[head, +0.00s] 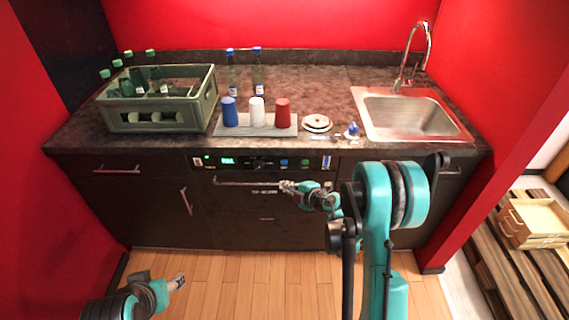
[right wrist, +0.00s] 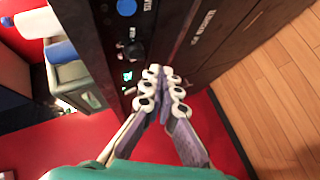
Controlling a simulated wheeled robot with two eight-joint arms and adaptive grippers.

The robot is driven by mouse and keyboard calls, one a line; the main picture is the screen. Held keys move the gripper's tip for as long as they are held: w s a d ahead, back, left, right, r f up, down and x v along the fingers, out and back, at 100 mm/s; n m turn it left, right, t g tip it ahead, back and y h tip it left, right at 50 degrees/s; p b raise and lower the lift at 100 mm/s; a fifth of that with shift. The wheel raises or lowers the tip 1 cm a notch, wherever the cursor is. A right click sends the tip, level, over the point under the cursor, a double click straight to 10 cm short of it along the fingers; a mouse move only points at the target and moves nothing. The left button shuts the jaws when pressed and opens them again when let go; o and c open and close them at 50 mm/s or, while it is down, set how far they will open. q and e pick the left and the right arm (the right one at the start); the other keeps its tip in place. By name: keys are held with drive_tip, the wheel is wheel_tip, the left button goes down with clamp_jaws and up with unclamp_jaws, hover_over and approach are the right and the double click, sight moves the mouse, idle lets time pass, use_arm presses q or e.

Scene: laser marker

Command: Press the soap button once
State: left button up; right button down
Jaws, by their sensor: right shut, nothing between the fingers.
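A dark dishwasher front carries a control panel (head: 270,163) with a lit display (head: 227,161), a black knob (head: 258,164), a blue button (head: 284,163) and a green button (head: 305,162). Labels are too small to read, so I cannot tell which button is soap. My right gripper (head: 287,186) is shut and empty, just below the panel near the blue button. In the right wrist view its fingertips (right wrist: 163,88) are together beside the panel, with the knob (right wrist: 133,51) and blue button (right wrist: 126,8) visible. My left gripper (head: 178,281) is low at left, far from the panel; its opening is unclear.
A dishwasher handle (head: 245,183) runs below the panel. On the counter stand a green crate (head: 150,122) with bottles, a board with blue, white and red cups (head: 282,113), plates (head: 317,123) and a sink (head: 410,115). The floor (head: 225,275) in front is clear.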

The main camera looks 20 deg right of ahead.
sight(284, 162)
drive_tip(key=shift+w+d+p, duration=0.2)
drive_tip(key=shift+w+d, duration=0.2)
drive_tip(key=shift+w, duration=0.95)
drive_tip(key=shift+w+d+p, duration=0.15)
drive_tip(key=shift+w+d, duration=0.2)
drive_tip(key=shift+w, duration=1.05)
drive_tip(key=shift+w+d+p, duration=0.2)
drive_tip(key=shift+w+d, duration=0.2)
drive_tip(key=shift+w, duration=0.95)
drive_tip(key=shift+w, duration=0.15)
drive_tip(key=shift+w+d, duration=0.1)
drive_tip(key=shift+w, duration=0.15)
drive_tip(key=shift+w+d, duration=0.1)
drive_tip(key=shift+w, duration=0.25)
drive_tip(key=shift+s+b, duration=0.15)
drive_tip(key=shift+b, duration=0.15)
drive_tip(key=shift+s+a, duration=0.2)
drive_tip(key=shift+s, duration=0.45)
